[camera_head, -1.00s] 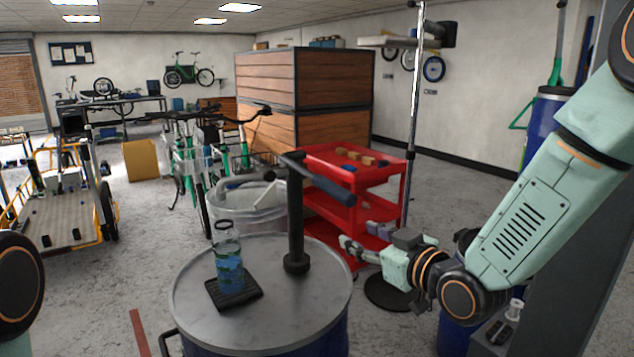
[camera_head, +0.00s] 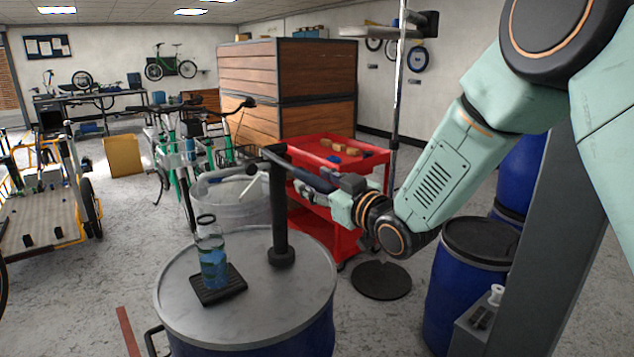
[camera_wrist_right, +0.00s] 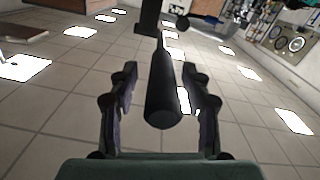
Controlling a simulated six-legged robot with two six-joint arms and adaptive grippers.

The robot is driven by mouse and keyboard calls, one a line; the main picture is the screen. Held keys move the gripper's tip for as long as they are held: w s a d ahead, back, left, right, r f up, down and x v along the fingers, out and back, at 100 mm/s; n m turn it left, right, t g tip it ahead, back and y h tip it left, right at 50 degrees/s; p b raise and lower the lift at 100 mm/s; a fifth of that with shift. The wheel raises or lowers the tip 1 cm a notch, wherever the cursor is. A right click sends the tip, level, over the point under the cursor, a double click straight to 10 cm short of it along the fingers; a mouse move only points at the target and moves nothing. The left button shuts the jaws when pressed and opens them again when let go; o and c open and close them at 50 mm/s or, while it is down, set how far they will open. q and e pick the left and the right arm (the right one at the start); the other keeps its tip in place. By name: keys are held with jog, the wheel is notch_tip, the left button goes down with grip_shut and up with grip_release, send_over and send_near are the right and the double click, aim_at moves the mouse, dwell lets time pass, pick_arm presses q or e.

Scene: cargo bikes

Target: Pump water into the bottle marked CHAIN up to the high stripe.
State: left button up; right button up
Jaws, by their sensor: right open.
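The clear bottle (camera_head: 211,262), with a dark cap ring and blue in its lower part, stands upright on a black pad (camera_head: 220,290) on the drum top. No CHAIN mark or stripe is readable. The black hand pump (camera_head: 280,220) stands on the drum just right of the bottle; its lever handle (camera_head: 308,178) slants down to the right. My right gripper (camera_head: 318,190) is open at the handle's end. In the right wrist view the handle (camera_wrist_right: 163,105) lies between the spread fingers (camera_wrist_right: 160,112), with gaps visible on both sides. My left gripper is out of view.
The blue drum's grey metal lid (camera_head: 180,318) bears the pump and bottle. Behind it are a clear bin (camera_head: 235,205) and a red cart (camera_head: 330,225). A pole (camera_head: 397,90) and blue barrels (camera_head: 460,290) stand at the right.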

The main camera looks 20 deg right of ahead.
jog(key=shift+w+a, duration=0.25)
jog(key=shift+c, duration=0.2)
jog(key=shift+s+d, duration=0.1)
jog(key=shift+d, duration=0.05)
jog(key=c, duration=0.5)
grip_shut()
